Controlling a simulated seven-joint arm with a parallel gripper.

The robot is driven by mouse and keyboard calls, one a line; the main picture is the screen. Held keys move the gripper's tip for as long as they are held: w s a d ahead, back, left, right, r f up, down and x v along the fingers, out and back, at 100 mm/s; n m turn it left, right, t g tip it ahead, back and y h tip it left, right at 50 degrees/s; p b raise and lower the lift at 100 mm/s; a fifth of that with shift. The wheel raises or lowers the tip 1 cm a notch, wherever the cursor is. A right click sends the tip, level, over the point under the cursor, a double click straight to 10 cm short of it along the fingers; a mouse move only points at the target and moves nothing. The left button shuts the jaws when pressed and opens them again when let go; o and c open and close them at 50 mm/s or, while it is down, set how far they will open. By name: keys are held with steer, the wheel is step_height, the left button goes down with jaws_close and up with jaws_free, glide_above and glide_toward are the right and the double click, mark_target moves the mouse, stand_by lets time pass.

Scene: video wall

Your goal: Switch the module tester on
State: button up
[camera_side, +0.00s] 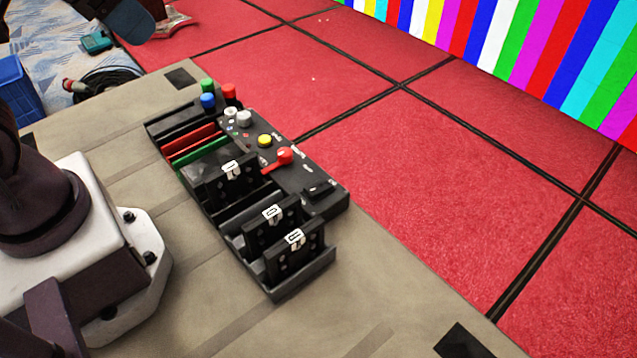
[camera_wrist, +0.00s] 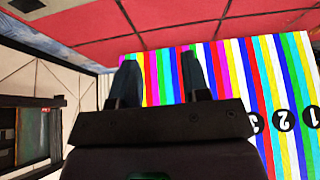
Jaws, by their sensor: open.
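The module tester (camera_side: 318,186) is a black box on the tan table in the side view. On its top are a red knob with a red lever (camera_side: 284,156), a yellow button (camera_side: 264,141) and pale knobs (camera_side: 244,118). Whether it is on or off cannot be told. A black rack (camera_side: 290,289) beside it holds several black modules with white labels, among them a module (camera_side: 231,171). My gripper (camera_wrist: 160,70) shows in the wrist view with its two fingers apart and nothing between them. It faces the video wall, away from the tester, which is not in the wrist view.
Blue, green and red caps (camera_side: 208,101) stand at the rack's far end. The striped video wall (camera_side: 560,50) stands beyond the red floor (camera_side: 430,170). A blue crate (camera_side: 14,88) and coiled cable (camera_side: 105,82) lie at far left.

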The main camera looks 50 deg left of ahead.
steer(key=shift+c, duration=0.2)
jaws_close()
stand_by(1.5)
